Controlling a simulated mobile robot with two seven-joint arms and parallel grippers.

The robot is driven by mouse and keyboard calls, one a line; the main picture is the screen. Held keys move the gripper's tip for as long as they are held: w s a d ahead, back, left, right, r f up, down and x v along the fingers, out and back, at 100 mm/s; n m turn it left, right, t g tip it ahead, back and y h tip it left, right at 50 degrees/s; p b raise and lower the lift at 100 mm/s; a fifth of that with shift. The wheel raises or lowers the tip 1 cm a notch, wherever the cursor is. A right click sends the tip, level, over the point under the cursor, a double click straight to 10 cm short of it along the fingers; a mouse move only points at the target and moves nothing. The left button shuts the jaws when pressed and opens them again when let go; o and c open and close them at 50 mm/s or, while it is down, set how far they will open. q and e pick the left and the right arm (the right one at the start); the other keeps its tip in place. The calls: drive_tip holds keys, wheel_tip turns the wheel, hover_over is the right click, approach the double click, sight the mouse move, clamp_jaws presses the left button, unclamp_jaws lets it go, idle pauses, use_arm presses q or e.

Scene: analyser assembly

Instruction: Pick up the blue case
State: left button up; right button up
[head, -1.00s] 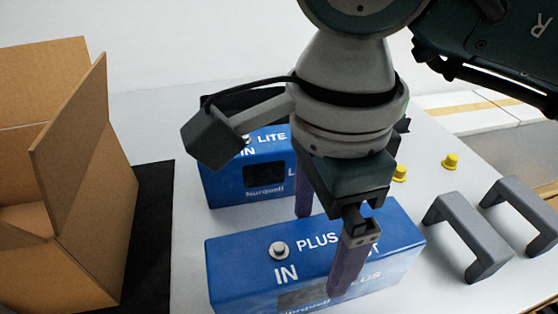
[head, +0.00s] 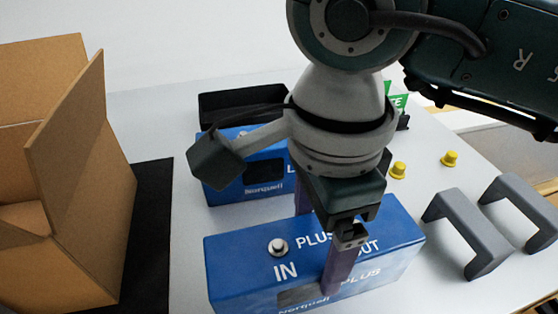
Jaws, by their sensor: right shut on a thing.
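A blue case marked PLUS (head: 235,262) lies at the front middle of the table, with a round silver button on top and IN and OUT lettering. A second blue case with Norquell lettering (head: 225,182) stands behind it, partly hidden by my arm. My right gripper (head: 318,240) reaches down over the PLUS case, one purple finger across its near face and the other behind it. It is shut on the PLUS case, which appears to rest on the table. My left gripper is not in view.
An open cardboard box (head: 70,240) stands at the left on a black mat (head: 150,225). A black tray (head: 225,104) is at the back. Yellow knobs (head: 398,170) and two grey handles (head: 468,235) are at the right.

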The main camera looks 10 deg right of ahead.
clamp_jaws()
drive_tip(key=shift+r, duration=0.1)
